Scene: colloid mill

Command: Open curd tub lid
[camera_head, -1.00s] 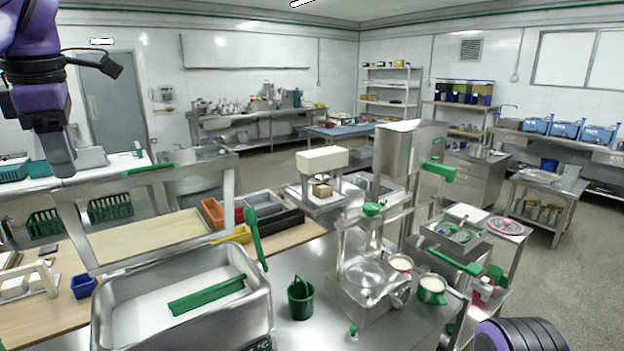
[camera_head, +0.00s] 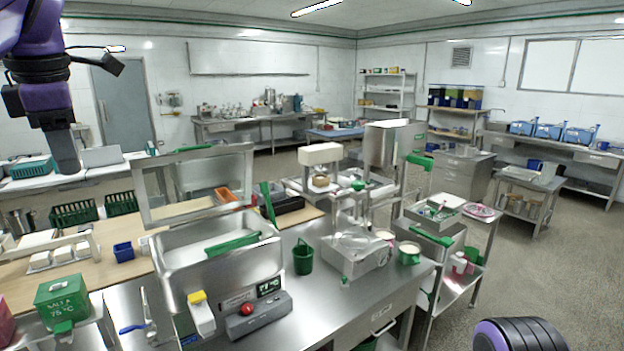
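A steel tub (camera_head: 178,283) with white contents and a green bar across it stands in the left middle of the head view; it looks like the curd tub. A steel-framed, see-through lid (camera_head: 138,195) stands raised along its back edge, so the tub's top is uncovered. My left gripper (camera_head: 66,163) hangs at the upper left, pointing down, apart from the lid and tub. Its fingers are seen edge-on, so their opening is unclear. It shows nothing held. My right arm shows at the bottom right; its gripper is out of view.
A control box with a red button (camera_head: 246,309) stands before the tub. A green bucket (camera_head: 303,258) and a steel machine (camera_head: 350,262) are to its right. A green box (camera_head: 62,298) is at the lower left. Open floor lies at the right.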

